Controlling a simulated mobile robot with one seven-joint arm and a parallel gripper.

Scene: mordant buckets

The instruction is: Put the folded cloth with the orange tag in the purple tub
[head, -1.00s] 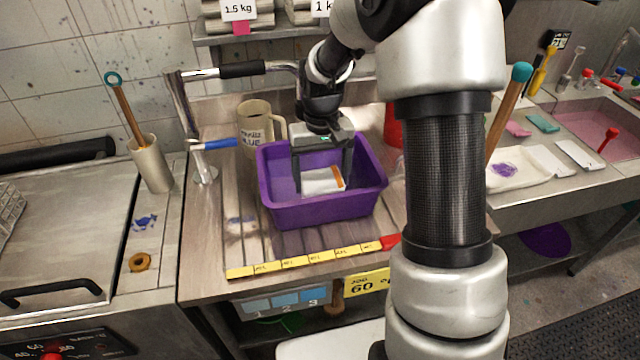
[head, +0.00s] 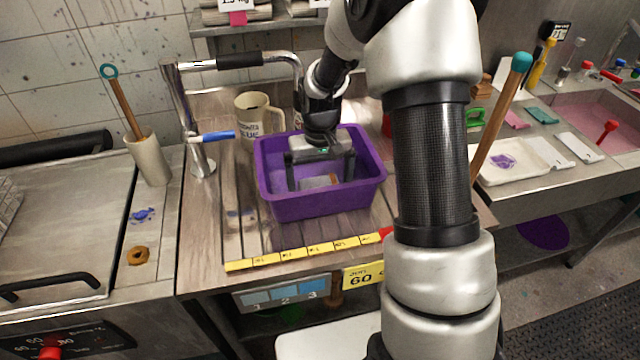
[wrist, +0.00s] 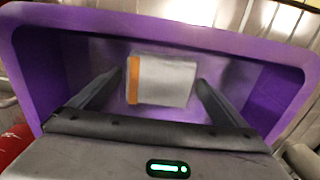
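The purple tub (head: 322,203) stands on the wooden drainboard, and its walls surround the cloth in the wrist view (wrist: 285,95). The folded cloth (head: 314,182) is pale with an orange tag along one edge. It lies inside the tub, apparently flat on the floor; the wrist view shows it whole (wrist: 165,82), tag at its left. My gripper (head: 320,184) reaches down into the tub. Its fingers are spread on either side of the cloth, with a small gap showing on each side in the wrist view (wrist: 160,79). The tub's near wall hides part of the cloth in the head view.
A labelled beige jug (head: 257,115) stands behind the tub at left. A tap with a blue lever (head: 218,136) is left of it. A yellow marked strip (head: 305,251) runs along the front edge. A wooden-handled stick (head: 500,115) rises right of my arm.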

